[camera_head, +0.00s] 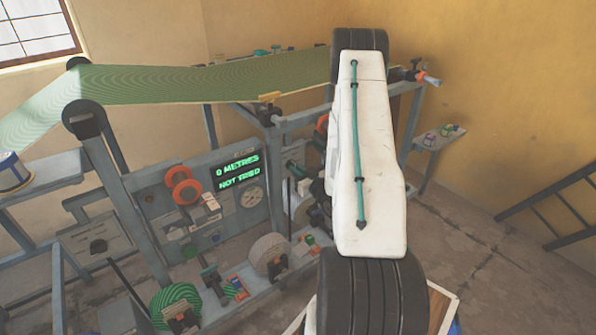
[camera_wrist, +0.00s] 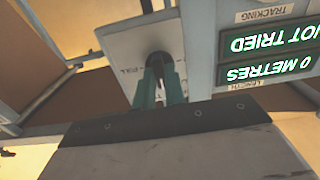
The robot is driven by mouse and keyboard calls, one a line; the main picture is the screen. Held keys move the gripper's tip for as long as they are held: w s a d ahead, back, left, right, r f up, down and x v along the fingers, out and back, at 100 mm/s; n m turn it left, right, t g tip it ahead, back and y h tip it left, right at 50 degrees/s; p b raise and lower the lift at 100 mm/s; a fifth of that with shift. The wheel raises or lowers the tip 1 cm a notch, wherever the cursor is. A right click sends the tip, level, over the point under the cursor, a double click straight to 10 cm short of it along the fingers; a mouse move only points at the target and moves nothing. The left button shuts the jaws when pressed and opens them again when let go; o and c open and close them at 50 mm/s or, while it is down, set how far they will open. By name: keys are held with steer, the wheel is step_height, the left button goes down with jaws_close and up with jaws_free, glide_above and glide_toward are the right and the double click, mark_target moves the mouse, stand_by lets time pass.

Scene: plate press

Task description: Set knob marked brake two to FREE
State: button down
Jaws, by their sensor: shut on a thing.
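In the wrist view, which shows the machine upside down, my gripper (camera_wrist: 161,80) has its teal fingers shut on a dark knob (camera_wrist: 159,58). The knob sits on a pale plate (camera_wrist: 121,50) with small dark lettering. Only part of that lettering shows, and I cannot read which brake or which settings it names. The fingers hide part of the knob, so its pointing direction cannot be told. In the head view my white and black arm hides the gripper and this knob.
A green-lettered display (camera_head: 238,172) reads 0 METRES, NOT TRIED; it also shows in the wrist view (camera_wrist: 268,55). An orange-red handwheel (camera_head: 183,187) and a gauge (camera_head: 252,197) are beside it. A striped green web (camera_head: 200,84) runs overhead. A small shelf (camera_head: 437,137) stands right of my arm.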

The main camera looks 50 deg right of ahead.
steer(key=shift+n, duration=8.8)
steer(key=c, duration=1.5)
jaws_free()
steer(key=shift+o, duration=0.2)
steer(key=shift+s, duration=0.15)
steer(key=v, duration=0.7)
steer(key=shift+s, duration=0.3)
